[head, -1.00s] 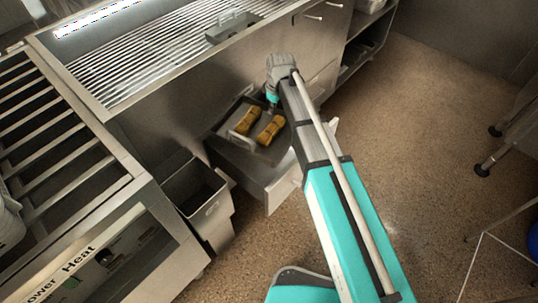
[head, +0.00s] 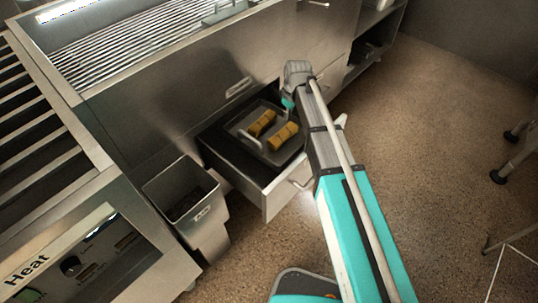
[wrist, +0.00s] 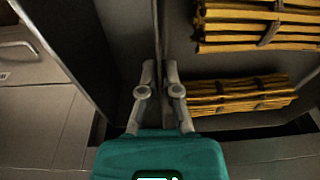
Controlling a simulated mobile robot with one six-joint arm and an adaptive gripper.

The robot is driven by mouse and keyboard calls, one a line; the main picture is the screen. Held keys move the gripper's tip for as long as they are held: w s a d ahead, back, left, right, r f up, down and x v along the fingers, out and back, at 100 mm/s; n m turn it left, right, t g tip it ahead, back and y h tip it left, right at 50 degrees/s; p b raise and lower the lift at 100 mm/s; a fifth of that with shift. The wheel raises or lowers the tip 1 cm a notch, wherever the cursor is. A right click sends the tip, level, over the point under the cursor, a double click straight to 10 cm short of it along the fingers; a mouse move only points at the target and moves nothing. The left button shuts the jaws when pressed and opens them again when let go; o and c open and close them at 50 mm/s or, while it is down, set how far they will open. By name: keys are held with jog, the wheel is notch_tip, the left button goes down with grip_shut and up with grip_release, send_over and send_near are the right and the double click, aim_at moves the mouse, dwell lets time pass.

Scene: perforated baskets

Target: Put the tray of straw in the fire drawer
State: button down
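The grey tray (head: 240,124) carries two straw bundles, one on the left (head: 262,123) and one on the right (head: 284,138). It sits within the walls of the open fire drawer (head: 280,197); I cannot tell whether it rests on the bottom. My gripper (head: 288,104) is at the tray's far right side in the head view, its fingertips hidden there. In the wrist view my gripper's fingers (wrist: 160,72) are closed on either side of the tray's thin wall (wrist: 158,28). The bundles (wrist: 240,94) lie to their right.
A grey bin (head: 190,205) stands on the floor left of the drawer. The slatted grill (head: 130,45) is above, and a unit marked Heat (head: 90,240) is at lower left. The floor (head: 430,150) on the right is open.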

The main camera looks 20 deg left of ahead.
jog(key=shift+w+d+f+b, duration=0.2)
jog(key=shift+w+f+b, duration=0.15)
jog(key=shift+f, duration=0.2)
jog(key=shift+w+d+f+b, duration=0.15)
jog(key=shift+w+f+b, duration=0.1)
jog(key=shift+f+b, duration=0.2)
jog(key=shift+f, duration=0.15)
notch_tip(320, 180, down, 6)
jog(key=b, duration=0.6)
jog(key=shift+f, duration=0.1)
jog(key=shift+f+b, duration=1.85)
jog(key=shift+b, duration=0.1)
jog(key=shift+f, duration=0.1)
jog(key=c, duration=0.8)
grip_release()
